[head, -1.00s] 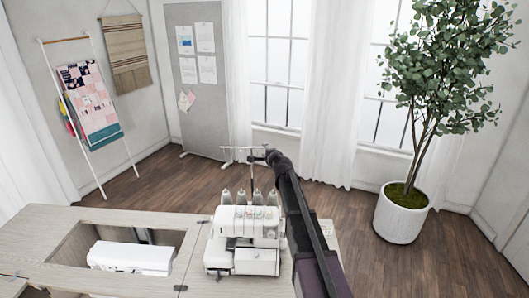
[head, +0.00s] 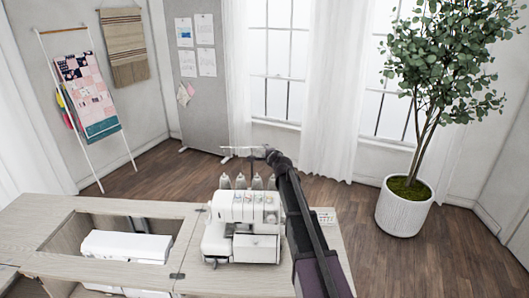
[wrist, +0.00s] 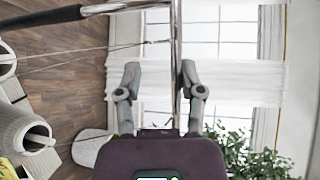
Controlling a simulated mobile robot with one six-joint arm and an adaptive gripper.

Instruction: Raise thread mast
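The thread mast (head: 240,151) rises behind the white overlock machine (head: 247,215), with a thin metal crossbar at its top. In the wrist view, which is turned sideways, a dark tube with a shiny metal section (wrist: 103,8) meets the crossbar (wrist: 177,50). My gripper (wrist: 160,72) is open, its two grey fingers apart. The crossbar runs between them, close to the right-hand finger; I cannot tell if it touches. In the head view my gripper (head: 270,152) is at the crossbar's right end, largely hidden by my arm.
Several thread cones (head: 241,182) stand below the crossbar. The wooden cabinet top (head: 190,245) has an opening at left with a white sewing machine (head: 125,246) in it. A potted tree (head: 403,207) stands at right. The floor behind the cabinet is clear.

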